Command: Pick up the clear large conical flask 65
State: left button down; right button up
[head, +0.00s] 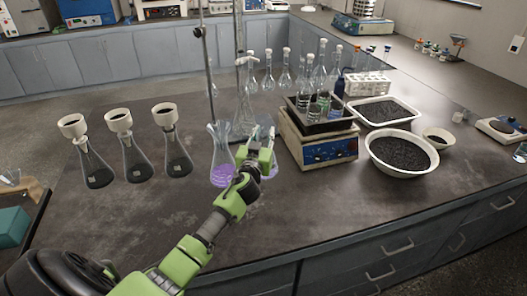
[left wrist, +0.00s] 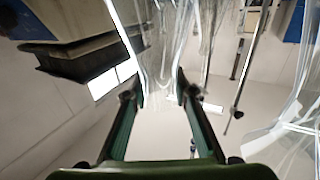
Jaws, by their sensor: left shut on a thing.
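My left gripper (head: 262,152) reaches in over the middle of the dark bench. In the left wrist view its two fingers (left wrist: 160,88) are closed on clear glass (left wrist: 160,60), which I take to be the clear large conical flask. In the head view the gripper hides most of this flask; whether its base touches the bench cannot be told. A conical flask with purple liquid (head: 222,168) stands just left of the gripper. A tall clear glass vessel (head: 244,112) stands behind it, near a metal rod stand (head: 208,75). My right gripper is not in view.
Several dark-filled flasks with white funnels (head: 134,158) stand at left. A balance (head: 318,145) carrying glassware is close on the right, with a white bowl of dark grains (head: 374,163) beyond. Stoppered flasks (head: 285,75) stand behind. The front bench is clear.

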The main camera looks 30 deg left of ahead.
pick_arm(q)
jog(key=shift+r, duration=0.15)
jog(key=shift+r, duration=1.4)
jog(key=s+d+r+p, duration=0.3)
jog(key=s+r+p, duration=0.2)
jog(key=s+r, duration=0.8)
notch_tip(320, 180, up, 2)
jog(key=shift+s+r, duration=0.1)
jog(key=shift+s, duration=0.3)
